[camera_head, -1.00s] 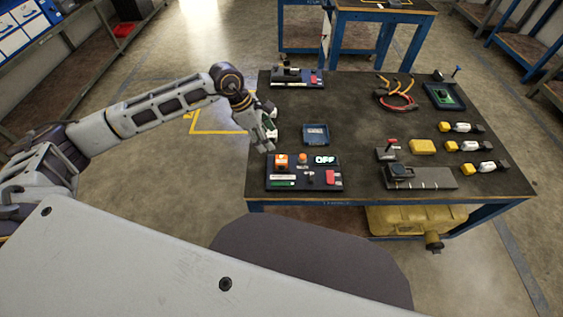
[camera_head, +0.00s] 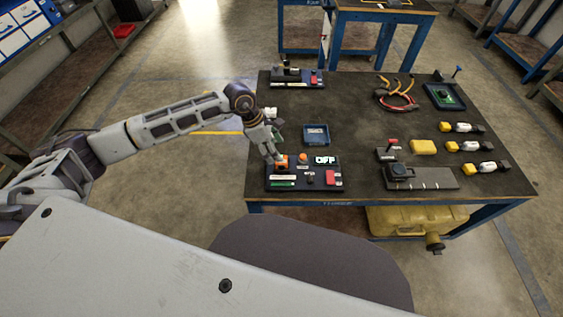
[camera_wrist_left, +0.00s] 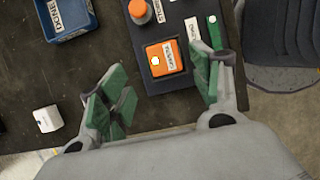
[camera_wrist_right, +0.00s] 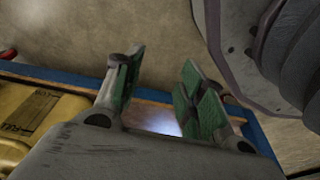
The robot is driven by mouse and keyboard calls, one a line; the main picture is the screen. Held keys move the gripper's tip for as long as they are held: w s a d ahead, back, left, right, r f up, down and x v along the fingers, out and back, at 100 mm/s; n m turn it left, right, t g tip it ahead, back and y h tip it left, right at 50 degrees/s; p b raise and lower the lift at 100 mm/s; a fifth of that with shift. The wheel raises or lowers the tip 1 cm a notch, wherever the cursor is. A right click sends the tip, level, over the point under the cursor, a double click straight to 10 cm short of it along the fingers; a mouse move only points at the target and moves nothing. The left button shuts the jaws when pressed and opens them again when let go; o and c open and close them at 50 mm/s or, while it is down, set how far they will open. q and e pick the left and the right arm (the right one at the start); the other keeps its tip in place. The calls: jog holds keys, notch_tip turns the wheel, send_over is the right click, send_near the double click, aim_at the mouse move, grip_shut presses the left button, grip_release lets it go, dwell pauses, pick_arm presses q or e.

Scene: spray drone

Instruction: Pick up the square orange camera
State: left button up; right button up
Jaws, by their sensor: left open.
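The square orange camera (camera_head: 282,162) sits on the left part of a dark board (camera_head: 318,187) at the table's near left. It also shows in the left wrist view (camera_wrist_left: 164,58), with a label and a pale round spot on its face. My left gripper (camera_head: 272,157) is at the camera, partly covering it from the left. In the left wrist view my left gripper (camera_wrist_left: 162,92) is open and empty, with its green-padded fingers to either side of the camera's near edge. My right gripper (camera_wrist_right: 158,92) is open and empty; below it show the table's blue edge and the yellow case.
A round orange knob (camera_head: 303,157) and an OFF display (camera_head: 325,160) are beside the camera. A blue DONE tray (camera_head: 316,134) lies behind the board. A small white item (camera_wrist_left: 37,122) is left of the left fingers. A grey fixture (camera_head: 420,177) stands to the right.

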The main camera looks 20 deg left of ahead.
pick_arm(q)
jog(key=shift+s+d+f, duration=0.1)
jog(key=shift+d+f, duration=0.25)
jog(key=shift+f, duration=0.25)
jog(key=x, duration=0.2)
jog(key=shift+d+f, duration=0.2)
jog(key=shift+f, duration=0.1)
jog(key=shift+d+f, duration=0.15)
jog(key=shift+f, duration=0.3)
pick_arm(e)
jog(key=shift+w+a+r, duration=0.2)
jog(key=shift+w+r, duration=0.2)
jog(key=shift+r, duration=0.2)
pick_arm(q)
jog(key=shift+c, duration=0.5)
jog(key=c, duration=1)
jog(key=shift+r, duration=0.1)
